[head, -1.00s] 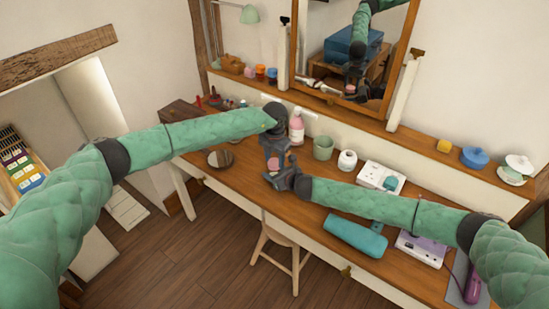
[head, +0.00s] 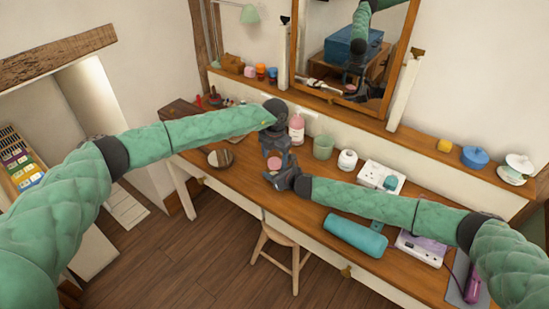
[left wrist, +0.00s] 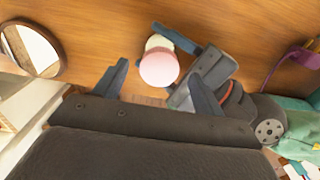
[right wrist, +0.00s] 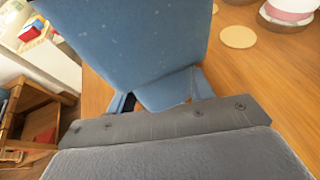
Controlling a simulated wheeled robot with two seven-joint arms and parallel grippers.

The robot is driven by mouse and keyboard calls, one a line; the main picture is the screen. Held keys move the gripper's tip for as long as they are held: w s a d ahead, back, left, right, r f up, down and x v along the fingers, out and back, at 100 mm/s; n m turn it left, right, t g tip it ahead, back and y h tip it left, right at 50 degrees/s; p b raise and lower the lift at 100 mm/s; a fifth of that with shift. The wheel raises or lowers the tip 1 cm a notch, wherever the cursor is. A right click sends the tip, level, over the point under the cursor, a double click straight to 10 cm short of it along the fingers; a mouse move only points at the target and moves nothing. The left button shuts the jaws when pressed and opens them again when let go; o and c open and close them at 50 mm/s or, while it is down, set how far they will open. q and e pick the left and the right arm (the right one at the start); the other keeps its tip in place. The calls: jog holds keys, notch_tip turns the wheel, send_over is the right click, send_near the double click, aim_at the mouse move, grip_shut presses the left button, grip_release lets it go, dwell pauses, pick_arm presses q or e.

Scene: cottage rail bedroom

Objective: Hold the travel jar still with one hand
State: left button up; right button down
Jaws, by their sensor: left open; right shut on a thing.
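The travel jar, small with a pink lid (left wrist: 158,70) and a cream body (left wrist: 158,43), shows in the left wrist view. In the head view only its pink part (head: 275,162) shows, between my two grippers. My right gripper (head: 280,178) is shut on the jar from the side, low over the desk; its blue-grey fingers flank the jar in the left wrist view. My left gripper (head: 273,148) is open, pointing down at the lid, its fingers (left wrist: 157,80) spread either side and apart from it. In the right wrist view a large blue-grey part hides the jar.
The wooden desk (head: 225,181) holds a round mirror (head: 220,158), a pink pump bottle (head: 296,129), a green cup (head: 323,147), a white jar (head: 347,160), a teal cylinder (head: 355,235) and a purple-and-white device (head: 422,247). A chair (head: 283,238) stands in front.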

pick_arm(q)
notch_tip(320, 180, up, 11)
dwell(0.4)
jog(key=shift+w+a, duration=0.1)
pick_arm(e)
jog(key=c, duration=0.5)
grip_release()
jog(key=shift+s+d+r, duration=0.15)
jog(key=shift+s+d, duration=0.3)
jog(key=b+v, duration=0.1)
jog(key=v, duration=0.3)
jog(key=shift+s+d+b, duration=0.2)
jog(key=shift+b, duration=0.2)
pick_arm(q)
jog(key=shift+f, duration=1.05)
pick_arm(e)
jog(key=shift+v, duration=1)
jog(key=shift+a+r, duration=0.1)
jog(key=shift+a, duration=0.05)
